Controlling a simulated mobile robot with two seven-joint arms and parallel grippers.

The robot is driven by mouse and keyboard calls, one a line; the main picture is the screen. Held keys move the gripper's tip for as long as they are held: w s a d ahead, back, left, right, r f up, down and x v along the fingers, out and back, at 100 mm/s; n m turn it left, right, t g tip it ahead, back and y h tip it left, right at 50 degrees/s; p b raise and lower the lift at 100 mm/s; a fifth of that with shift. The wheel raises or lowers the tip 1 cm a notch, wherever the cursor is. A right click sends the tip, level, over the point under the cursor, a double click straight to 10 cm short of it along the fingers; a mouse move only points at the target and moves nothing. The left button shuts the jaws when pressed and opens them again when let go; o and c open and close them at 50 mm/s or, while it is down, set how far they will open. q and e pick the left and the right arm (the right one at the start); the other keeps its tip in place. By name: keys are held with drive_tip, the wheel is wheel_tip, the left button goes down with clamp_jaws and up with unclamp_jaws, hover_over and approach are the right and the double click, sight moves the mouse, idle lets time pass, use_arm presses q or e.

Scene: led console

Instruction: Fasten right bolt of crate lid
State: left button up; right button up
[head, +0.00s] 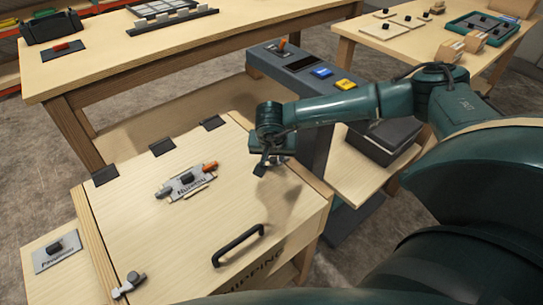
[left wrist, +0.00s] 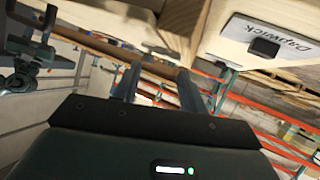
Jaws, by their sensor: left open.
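The crate's light wood lid (head: 165,235) lies closed in the head view, with several dark hinges along its far edge and a black handle (head: 238,245) near the front. A grey metal bolt (head: 130,284) sits at the lid's front left corner. I cannot make out the right bolt; my right arm covers part of the crate's right side. My right gripper (head: 265,165) hangs over the far right part of the lid, apart from the handle; its jaw gap is unclear. My left gripper (left wrist: 157,78) shows in the left wrist view with its fingers apart and nothing between them.
A console (head: 315,72) with blue and yellow buttons stands behind my right forearm. Workbenches (head: 200,50) stand at the back. A plate with a black knob (left wrist: 263,47) shows in the left wrist view.

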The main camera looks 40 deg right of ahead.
drive_tip(key=o, duration=0.4)
drive_tip(key=shift+d, duration=0.1)
drive_tip(key=shift+c, duration=0.2)
drive_tip(key=v, duration=1.3)
drive_tip(key=shift+p, duration=0.4)
